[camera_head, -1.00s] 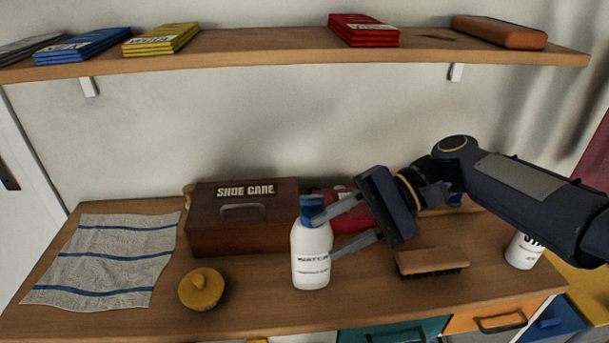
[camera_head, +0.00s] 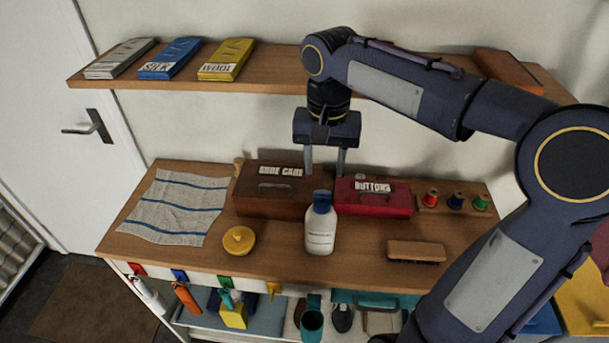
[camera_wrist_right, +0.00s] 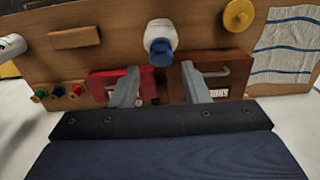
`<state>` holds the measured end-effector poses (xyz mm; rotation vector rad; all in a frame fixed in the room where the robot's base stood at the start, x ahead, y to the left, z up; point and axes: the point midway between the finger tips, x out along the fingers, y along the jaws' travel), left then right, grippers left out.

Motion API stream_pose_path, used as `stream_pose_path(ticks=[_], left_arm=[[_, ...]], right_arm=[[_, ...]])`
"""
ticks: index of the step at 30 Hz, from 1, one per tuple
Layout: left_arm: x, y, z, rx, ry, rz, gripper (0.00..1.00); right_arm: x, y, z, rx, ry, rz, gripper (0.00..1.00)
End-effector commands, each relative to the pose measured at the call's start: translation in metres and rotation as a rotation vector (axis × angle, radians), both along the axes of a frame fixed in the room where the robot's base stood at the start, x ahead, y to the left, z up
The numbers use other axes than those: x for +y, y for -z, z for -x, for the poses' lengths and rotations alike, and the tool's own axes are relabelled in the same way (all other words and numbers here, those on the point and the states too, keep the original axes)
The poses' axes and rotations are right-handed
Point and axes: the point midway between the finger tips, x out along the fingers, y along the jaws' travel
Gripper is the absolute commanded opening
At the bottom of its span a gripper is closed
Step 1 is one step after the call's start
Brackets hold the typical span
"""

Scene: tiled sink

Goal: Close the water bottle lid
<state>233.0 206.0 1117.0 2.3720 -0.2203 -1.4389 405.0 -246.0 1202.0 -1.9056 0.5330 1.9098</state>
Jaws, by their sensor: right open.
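The water bottle (camera_head: 320,233) is white with a label and stands upright near the middle of the wooden counter. Its blue lid (camera_head: 322,201) sits on its top and looks down flat; it also shows in the wrist view (camera_wrist_right: 161,54). My right gripper (camera_head: 325,172) points down with its fingers apart and nothing between them. It is above and behind the bottle, in front of the boxes, and apart from the lid. The wrist view shows both fingers of the gripper (camera_wrist_right: 160,70) on either side of the lid's line of sight. My left gripper is not in view.
Behind the bottle are a brown shoe care box (camera_head: 264,202) and a red buttons box (camera_head: 378,204). A yellow round tin (camera_head: 239,240) and striped cloth (camera_head: 177,207) lie left, a brush (camera_head: 416,251) right. A wall shelf (camera_head: 270,72) runs above. Bare counter surrounds the bottle.

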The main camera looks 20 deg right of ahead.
Motion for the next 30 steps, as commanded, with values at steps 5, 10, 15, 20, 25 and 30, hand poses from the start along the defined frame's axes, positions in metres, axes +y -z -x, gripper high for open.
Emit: stream_pose_path(ticks=[5,10,15,20,25,30], left_arm=[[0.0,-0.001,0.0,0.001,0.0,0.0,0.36],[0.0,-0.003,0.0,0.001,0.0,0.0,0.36],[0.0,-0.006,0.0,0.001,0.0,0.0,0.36],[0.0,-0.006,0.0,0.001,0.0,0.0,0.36],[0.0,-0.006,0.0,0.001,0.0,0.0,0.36],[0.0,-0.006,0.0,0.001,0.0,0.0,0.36]], right_arm=[[-0.002,0.019,0.0,0.002,0.001,0.009,0.42],[-0.002,0.048,0.0,0.002,0.001,0.008,0.42],[-0.001,0.069,0.0,0.001,0.0,0.008,0.42],[-0.001,0.077,-0.001,-0.002,-0.001,0.006,0.42],[-0.001,0.077,-0.001,-0.003,0.0,0.007,0.42],[-0.001,0.077,-0.001,-0.003,0.0,0.007,0.27]])
